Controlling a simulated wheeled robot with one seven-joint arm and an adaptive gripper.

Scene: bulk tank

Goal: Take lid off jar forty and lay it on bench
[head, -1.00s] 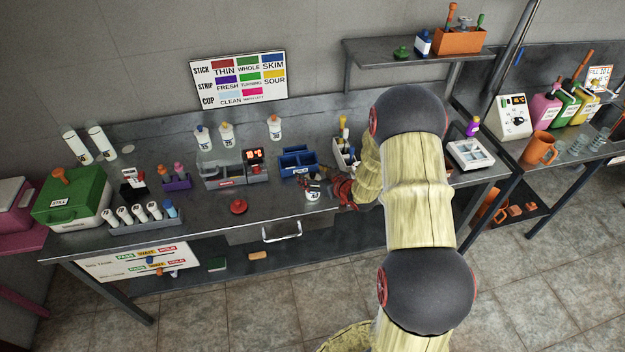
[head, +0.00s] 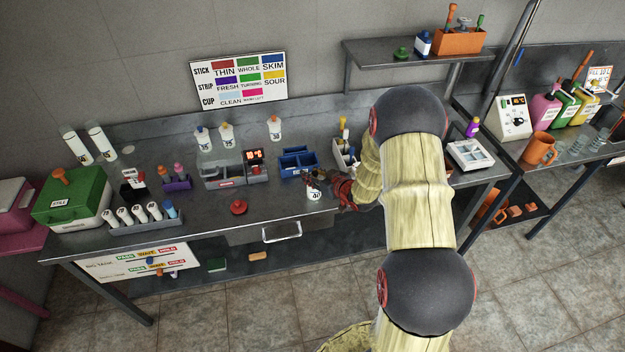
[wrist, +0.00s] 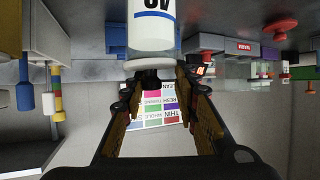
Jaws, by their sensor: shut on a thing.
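Jar forty (head: 314,195) is a small white jar marked 40, upright near the front edge of the metal bench (head: 275,212). The wrist view, which is upside down, shows the jar (wrist: 152,30) close up with its blue stripe. My gripper (head: 318,178) is at the top of the jar, reaching in from the right. In the wrist view my gripper (wrist: 158,82) has its fingers around the dark knob of the lid (wrist: 152,78). The lid is at the jar's mouth; I cannot tell whether it is seated or slightly raised.
A red lidded piece (head: 238,206) lies on the bench to the left. A blue divided box (head: 298,162) stands behind the jar, and a grey tray with a display (head: 236,178) is behind left. Bare bench lies between the red piece and the jar.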

